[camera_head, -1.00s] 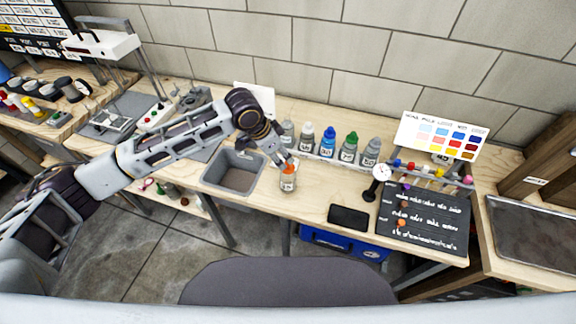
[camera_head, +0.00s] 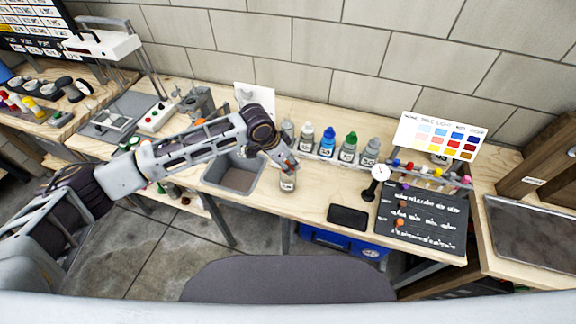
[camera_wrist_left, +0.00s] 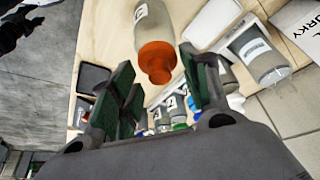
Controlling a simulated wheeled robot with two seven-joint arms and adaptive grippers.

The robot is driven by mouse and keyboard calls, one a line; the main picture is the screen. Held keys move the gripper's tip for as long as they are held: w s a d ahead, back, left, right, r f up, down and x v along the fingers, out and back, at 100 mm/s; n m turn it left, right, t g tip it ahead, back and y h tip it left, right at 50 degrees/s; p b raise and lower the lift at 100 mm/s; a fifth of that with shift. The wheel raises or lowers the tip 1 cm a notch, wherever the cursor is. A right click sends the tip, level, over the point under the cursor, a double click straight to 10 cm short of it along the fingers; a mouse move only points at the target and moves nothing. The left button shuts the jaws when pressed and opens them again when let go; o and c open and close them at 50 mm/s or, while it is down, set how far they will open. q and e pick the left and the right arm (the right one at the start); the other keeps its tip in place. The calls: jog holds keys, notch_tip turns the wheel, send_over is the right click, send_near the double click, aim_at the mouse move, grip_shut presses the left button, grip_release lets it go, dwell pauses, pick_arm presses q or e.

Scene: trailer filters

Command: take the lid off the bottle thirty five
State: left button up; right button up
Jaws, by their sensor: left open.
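A grey bottle with a pale label (camera_head: 288,184) stands upright near the front edge of the wooden bench; I cannot read its number for certain. Its orange lid (camera_wrist_left: 158,62) shows clearly in the left wrist view, on the end of the bottle body (camera_wrist_left: 153,22). My left gripper (camera_head: 288,163) is over the bottle's top and mostly hides the lid in the head view. In the left wrist view its two dark fingers (camera_wrist_left: 157,75) are open, one on each side of the lid, with gaps beside it. My right gripper is not in view.
A row of several bottles, including a blue-capped one (camera_head: 328,143) and a green-capped one (camera_head: 349,148), stands behind. A grey bin (camera_head: 211,182) is to the left.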

aim_at(287, 163)
pick_arm(q)
jog(key=c, duration=0.8)
jog(key=shift+r+b, duration=0.5)
jog(key=shift+r, duration=4.55)
